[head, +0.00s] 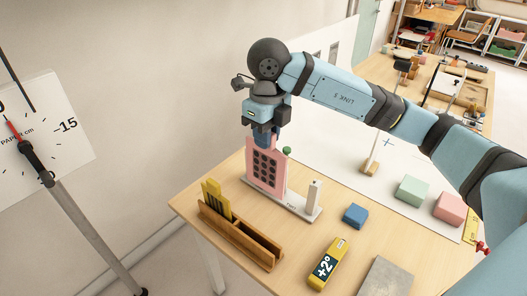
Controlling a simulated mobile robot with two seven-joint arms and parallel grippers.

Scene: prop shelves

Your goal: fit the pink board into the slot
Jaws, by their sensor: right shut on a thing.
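A white post (314,193) stands at the base's right end. No open slot shows clearly in the base. A wooden holder (240,237) with long grooves stands in front, with a yellow piece (214,197) upright in it. My left gripper is not in view.
A blue block (355,216), a yellow "+2°" block (328,264) and a grey slab (387,278) lie to the right. Green (411,191) and pink (450,208) blocks sit farther right on a white sheet. A green knob (287,150) shows behind the board.

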